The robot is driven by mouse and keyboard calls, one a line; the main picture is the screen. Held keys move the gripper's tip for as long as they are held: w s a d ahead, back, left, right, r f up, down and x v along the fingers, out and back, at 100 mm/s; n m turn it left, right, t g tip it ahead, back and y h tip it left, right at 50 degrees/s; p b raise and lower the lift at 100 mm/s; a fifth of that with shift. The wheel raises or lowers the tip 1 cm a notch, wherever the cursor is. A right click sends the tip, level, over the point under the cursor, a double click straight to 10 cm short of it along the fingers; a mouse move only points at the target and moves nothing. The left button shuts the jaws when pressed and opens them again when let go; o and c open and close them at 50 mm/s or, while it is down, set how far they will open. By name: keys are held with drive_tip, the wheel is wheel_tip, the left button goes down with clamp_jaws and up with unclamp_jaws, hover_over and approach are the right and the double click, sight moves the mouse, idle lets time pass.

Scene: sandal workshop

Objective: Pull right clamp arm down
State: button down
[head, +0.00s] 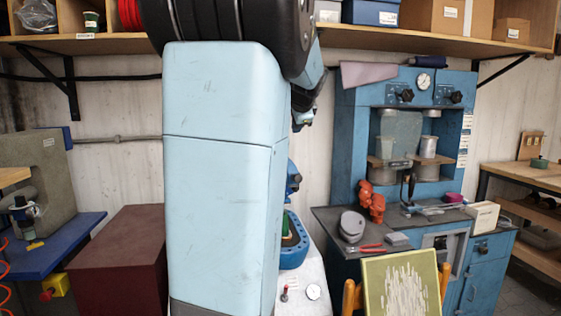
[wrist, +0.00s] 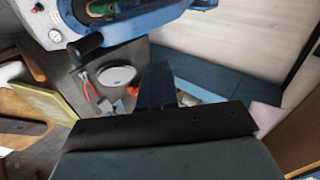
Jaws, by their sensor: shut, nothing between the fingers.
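A sole-press-like blue fixture with a green piece in it shows in the wrist view at the top left; its blue body (wrist: 150,24) runs to the upper right. A black cylindrical handle (wrist: 86,46) sticks out from it, perhaps a clamp arm's handle; I cannot tell which side it belongs to. In the head view the fixture's blue base (head: 294,256) is mostly hidden behind my arm. My gripper (wrist: 157,80) is shut and empty, apart from the handle and to its right in the wrist view. In the head view my arm hides most of it.
A blue press cabinet (head: 350,125) stands at the right, its worktop holding a grey round item (head: 352,226), red pliers (head: 359,249) and orange pieces (head: 370,200). A dark red box (head: 122,262) is at the left.

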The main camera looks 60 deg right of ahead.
drive_tip(key=d+g+y, duration=0.2)
drive_tip(key=y, duration=0.1)
drive_tip(key=m+g+y, duration=0.1)
drive_tip(key=y, duration=0.1)
approach(296, 167)
drive_tip(key=x, duration=0.7)
drive_tip(key=shift+d+r, duration=0.1)
drive_tip(key=shift+d, duration=0.05)
idle(0.4)
drive_tip(key=f, duration=0.2)
drive_tip(key=a+f, duration=0.1)
drive_tip(key=f, duration=0.1)
drive_tip(key=s+f, duration=0.1)
drive_tip(key=f, duration=0.1)
drive_tip(key=shift+s+a+f, duration=0.1)
drive_tip(key=shift+a+f, duration=0.15)
drive_tip(key=shift+f, duration=0.05)
drive_tip(key=shift+g, duration=0.3)
drive_tip(key=shift+r, duration=0.45)
drive_tip(key=v, duration=1.4)
drive_tip(key=shift+s+a, duration=0.15)
drive_tip(key=shift+s, duration=0.25)
